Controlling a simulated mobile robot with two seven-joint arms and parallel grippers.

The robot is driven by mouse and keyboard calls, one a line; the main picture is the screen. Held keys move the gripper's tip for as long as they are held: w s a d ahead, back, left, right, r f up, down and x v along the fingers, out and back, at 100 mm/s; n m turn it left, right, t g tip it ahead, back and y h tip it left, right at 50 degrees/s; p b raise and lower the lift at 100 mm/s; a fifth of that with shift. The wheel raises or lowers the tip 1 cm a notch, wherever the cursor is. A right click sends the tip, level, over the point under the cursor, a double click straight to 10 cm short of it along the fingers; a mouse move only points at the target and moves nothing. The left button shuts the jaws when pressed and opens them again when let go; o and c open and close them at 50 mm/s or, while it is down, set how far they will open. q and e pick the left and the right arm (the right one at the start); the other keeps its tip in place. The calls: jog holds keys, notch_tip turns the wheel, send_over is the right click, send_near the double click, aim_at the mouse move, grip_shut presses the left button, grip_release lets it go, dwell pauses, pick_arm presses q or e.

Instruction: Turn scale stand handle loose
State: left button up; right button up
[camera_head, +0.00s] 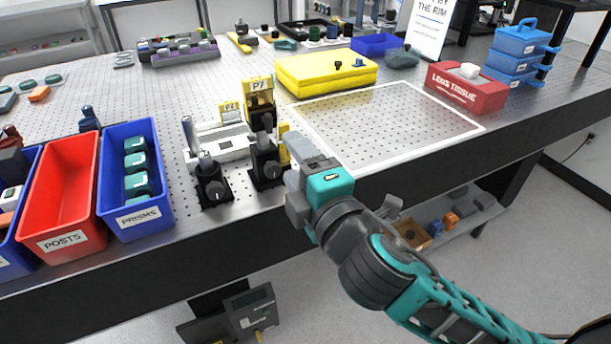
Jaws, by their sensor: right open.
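Two dark post stands are near the table's front edge. One stand (213,190) has a metal post and a dark knob on its front. I cannot tell which stand bears the scale. My right gripper (290,176) is open, just right of the right stand, its jaws toward that stand. Whether it touches the stand is unclear. My left gripper is out of view.
Blue (150,222) and red (70,212) bins stand at the left front edge. A white-outlined bare area (385,125) is to the right. A yellow case (325,78) lies behind, and a red lens tissue box (465,90) is at the far right.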

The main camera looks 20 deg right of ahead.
jog(key=shift+s, duration=1.45)
